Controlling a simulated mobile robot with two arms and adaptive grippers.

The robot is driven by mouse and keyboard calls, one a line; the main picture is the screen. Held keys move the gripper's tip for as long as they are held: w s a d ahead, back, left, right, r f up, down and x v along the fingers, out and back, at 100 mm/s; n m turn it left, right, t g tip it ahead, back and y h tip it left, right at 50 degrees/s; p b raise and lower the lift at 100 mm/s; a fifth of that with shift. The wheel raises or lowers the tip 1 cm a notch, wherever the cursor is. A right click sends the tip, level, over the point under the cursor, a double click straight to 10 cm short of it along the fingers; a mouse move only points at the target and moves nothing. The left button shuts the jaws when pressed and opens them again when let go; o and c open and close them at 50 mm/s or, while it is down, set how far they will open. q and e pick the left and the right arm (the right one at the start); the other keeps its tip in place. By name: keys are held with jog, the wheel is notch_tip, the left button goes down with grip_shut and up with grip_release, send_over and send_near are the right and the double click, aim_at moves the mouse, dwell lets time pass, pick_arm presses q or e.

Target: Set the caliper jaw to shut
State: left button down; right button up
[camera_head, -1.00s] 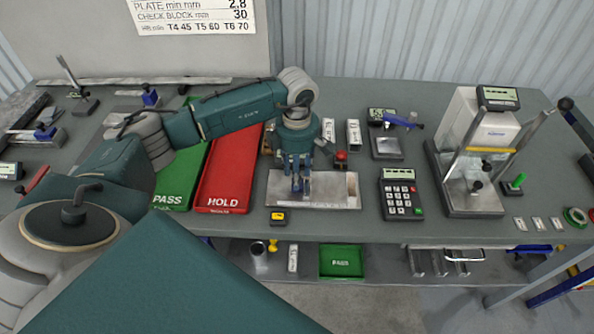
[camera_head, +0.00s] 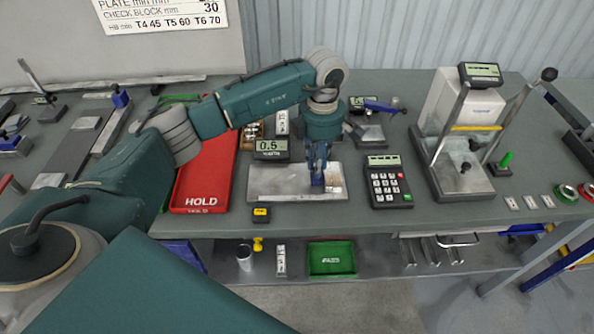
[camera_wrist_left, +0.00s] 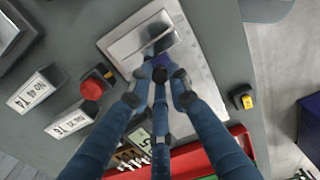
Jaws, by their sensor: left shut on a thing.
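The caliper lies flat on the bench, a pale metal plate (camera_head: 270,188) with a blue slider (camera_head: 318,184) on it. Its readout (camera_head: 270,148) stands behind the plate and appears to show 0.5. My left gripper (camera_head: 319,170) points down over the right part of the plate, its fingers shut on the blue slider. In the left wrist view the slider (camera_wrist_left: 164,62) is close beside a grey metal piece (camera_wrist_left: 145,42) at the plate's end; the fingers hide whether they touch. My right gripper is out of view.
The red HOLD tray (camera_head: 203,180) is left of the plate. A keypad device (camera_head: 386,183) stands to its right, with a test stand (camera_head: 462,150) beyond. A small yellow-and-black item (camera_head: 261,212) sits in front. A red button (camera_wrist_left: 92,89) is near the plate.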

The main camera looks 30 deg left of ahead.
pick_arm(q)
jog(key=shift+w+d+r, duration=0.1)
jog(key=shift+d, duration=0.15)
jog(key=shift+a, duration=0.15)
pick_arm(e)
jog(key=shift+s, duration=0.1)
pick_arm(q)
jog(key=c, duration=1.6)
grip_release()
jog(key=shift+d, duration=0.2)
notch_tip(320, 180, up, 12)
jog(key=shift+r, duration=0.1)
jog(key=shift+f, duration=0.2)
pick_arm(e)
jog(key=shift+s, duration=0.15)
